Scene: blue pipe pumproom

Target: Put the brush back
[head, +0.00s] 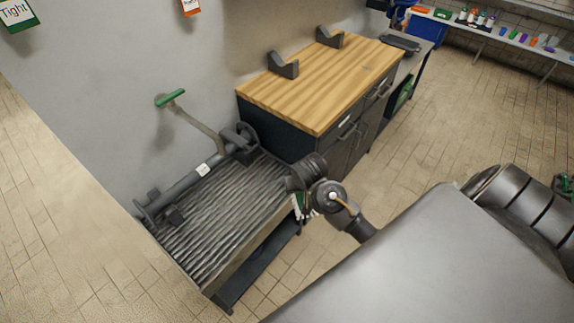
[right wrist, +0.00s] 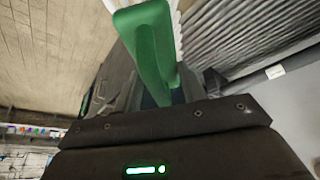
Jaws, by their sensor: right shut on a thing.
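In the right wrist view the brush (right wrist: 152,45) has a green handle with pale bristles along its edge at the top of the picture. My right gripper (right wrist: 158,98) is shut on the green handle. In the head view my right arm reaches to the right front edge of the grey ribbed bench top, and the wrist covers most of the gripper. A small green and white part of the brush (head: 299,206) shows just below the wrist, beside the bench edge.
The ribbed bench (head: 215,215) carries a dark pipe (head: 180,187) along the wall. A green-topped handle (head: 170,97) rises behind it. A wood-topped cabinet (head: 325,80) with two dark brackets adjoins it. A shelf of small items (head: 510,38) is far right. The tiled floor between is clear.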

